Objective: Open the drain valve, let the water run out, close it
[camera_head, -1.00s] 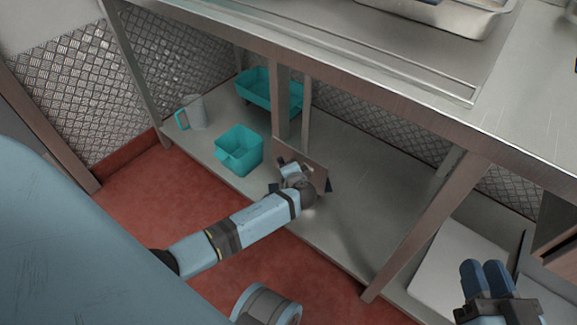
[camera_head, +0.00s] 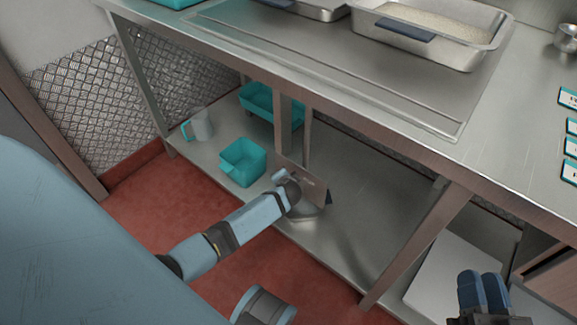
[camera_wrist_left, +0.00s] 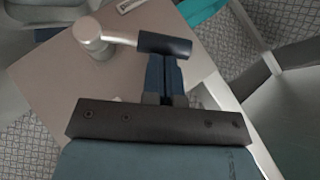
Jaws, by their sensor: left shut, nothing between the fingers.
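The valve shows in the left wrist view as a metal hub (camera_wrist_left: 88,34) with a lever ending in a dark grip (camera_wrist_left: 164,45). It stands over a flat beige plate (camera_wrist_left: 50,85). My left gripper (camera_wrist_left: 166,62) is shut, its fingertips right against or just beside the dark grip, with nothing between them. In the head view my left arm reaches under the counter to the plate (camera_head: 312,182); its fingers are hard to make out there. My right gripper (camera_head: 484,280) is at the lower right, fingers together, away from the valve. No running water is visible.
The steel counter (camera_head: 300,90) overhangs the work area, with legs and an upright near my left arm. Teal containers (camera_head: 243,163) and a clear jug (camera_head: 200,124) stand on the lower shelf (camera_head: 345,225). A steel pan (camera_head: 440,50) is on the counter.

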